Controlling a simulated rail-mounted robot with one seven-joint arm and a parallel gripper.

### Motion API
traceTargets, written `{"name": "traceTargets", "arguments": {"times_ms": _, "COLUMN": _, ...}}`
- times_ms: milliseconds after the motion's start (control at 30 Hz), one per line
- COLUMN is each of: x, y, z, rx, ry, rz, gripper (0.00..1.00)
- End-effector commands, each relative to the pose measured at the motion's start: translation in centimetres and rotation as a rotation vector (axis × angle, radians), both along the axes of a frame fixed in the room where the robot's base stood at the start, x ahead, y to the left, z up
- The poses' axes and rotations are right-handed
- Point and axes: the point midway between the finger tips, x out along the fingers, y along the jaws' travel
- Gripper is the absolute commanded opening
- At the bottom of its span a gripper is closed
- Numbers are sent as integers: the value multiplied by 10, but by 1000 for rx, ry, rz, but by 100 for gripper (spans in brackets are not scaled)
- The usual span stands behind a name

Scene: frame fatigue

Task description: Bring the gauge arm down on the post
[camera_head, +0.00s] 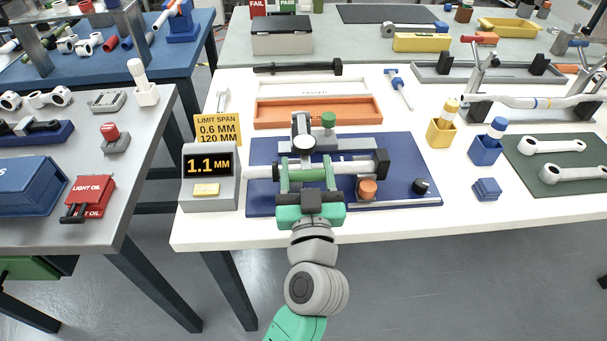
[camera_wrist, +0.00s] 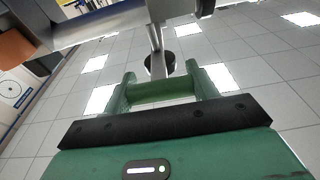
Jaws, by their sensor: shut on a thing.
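The gauge display (camera_head: 208,165) reads 1.1 MM and stands left of the blue mat (camera_head: 425,160). On the mat is a grey fixture with a horizontal black-ended shaft (camera_head: 350,168), an upright grey part with a pale round top (camera_head: 302,140), and a green knob (camera_head: 328,119) behind. My gripper (camera_head: 306,178) is over the front of the fixture. In the wrist view my gripper (camera_wrist: 163,92) is shut on a green cylindrical grip (camera_wrist: 160,91), seemingly the gauge arm's handle. A grey bar with a dark round end (camera_wrist: 155,45) shows beyond it. I cannot make out the post.
An orange knob (camera_head: 367,189) and a black knob (camera_head: 420,186) are on the mat's right front. A yellow limit sign (camera_head: 218,129) stands behind the display. An orange tray (camera_head: 280,122) is behind the mat; yellow (camera_head: 440,132) and blue (camera_head: 484,150) holders stand right.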

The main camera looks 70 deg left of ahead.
Motion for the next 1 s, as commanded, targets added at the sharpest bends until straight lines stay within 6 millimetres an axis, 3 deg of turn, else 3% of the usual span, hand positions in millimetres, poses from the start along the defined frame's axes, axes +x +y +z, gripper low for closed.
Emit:
{"name": "traceTargets", "arguments": {"times_ms": 300, "x": 0, "y": 1, "z": -5, "rx": -7, "ry": 4, "rz": 1, "gripper": 17}}
{"name": "traceTargets", "arguments": {"times_ms": 333, "x": 0, "y": 1, "z": -5, "rx": -8, "ry": 5, "rz": 1, "gripper": 60}}
{"name": "traceTargets", "arguments": {"times_ms": 433, "x": 0, "y": 1, "z": -5, "rx": -7, "ry": 4, "rz": 0, "gripper": 80}}
{"name": "traceTargets", "arguments": {"times_ms": 767, "x": -1, "y": -5, "z": -4, "rx": -3, "ry": 3, "rz": -2, "gripper": 80}}
{"name": "traceTargets", "arguments": {"times_ms": 1000, "x": -16, "y": -49, "z": -14, "rx": -5, "ry": 6, "rz": -3, "gripper": 80}}
